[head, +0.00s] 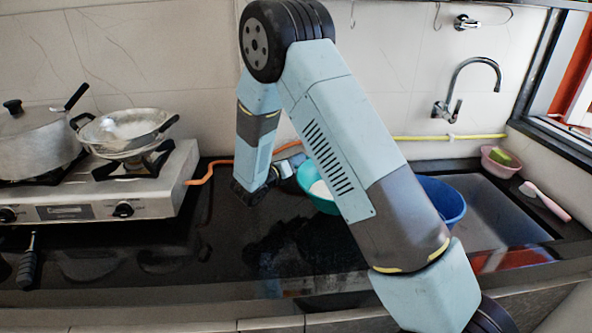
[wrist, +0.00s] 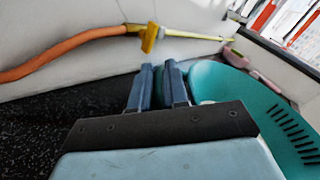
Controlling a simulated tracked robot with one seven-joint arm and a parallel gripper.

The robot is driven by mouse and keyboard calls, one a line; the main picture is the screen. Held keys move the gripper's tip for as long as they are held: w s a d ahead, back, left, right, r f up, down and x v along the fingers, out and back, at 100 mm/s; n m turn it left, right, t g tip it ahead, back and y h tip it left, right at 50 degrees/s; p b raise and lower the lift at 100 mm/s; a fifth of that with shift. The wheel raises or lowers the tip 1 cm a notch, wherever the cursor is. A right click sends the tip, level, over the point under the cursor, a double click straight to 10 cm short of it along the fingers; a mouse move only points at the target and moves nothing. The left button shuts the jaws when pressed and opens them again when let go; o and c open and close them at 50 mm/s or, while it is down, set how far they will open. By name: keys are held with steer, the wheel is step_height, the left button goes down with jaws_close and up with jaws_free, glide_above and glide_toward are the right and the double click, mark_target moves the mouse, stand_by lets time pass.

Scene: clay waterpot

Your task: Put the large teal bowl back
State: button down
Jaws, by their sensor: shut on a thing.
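The large teal bowl (head: 308,181) is on or just above the black counter in the middle of the head view, and my arm hides its right part. Something whitish shows inside it. In the wrist view the bowl (wrist: 232,98) fills the right side, with its wall running up to my fingers. My gripper (wrist: 164,84) is shut on the bowl's rim, with a teal strip between the two fingers. In the head view my gripper (head: 287,167) is at the bowl's left rim, partly hidden. Whether the bowl's base touches the counter is hidden.
A blue basin (head: 445,199) stands right of the bowl, by the sink (head: 495,215). A gas stove (head: 150,190) with a pot and a pan (head: 125,128) is at left. An orange hose (head: 208,183) runs behind. A pink bowl (head: 500,162) is at far right. The front middle counter is clear.

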steer(key=f, duration=0.2)
steer(key=w+f, duration=0.1)
steer(key=f, duration=0.1)
steer(key=shift+w+a+f, duration=0.1)
steer(key=shift+a+f, duration=0.1)
steer(key=shift+f, duration=0.05)
steer(key=c, duration=1.1)
jaws_free()
steer(key=v, duration=1.2)
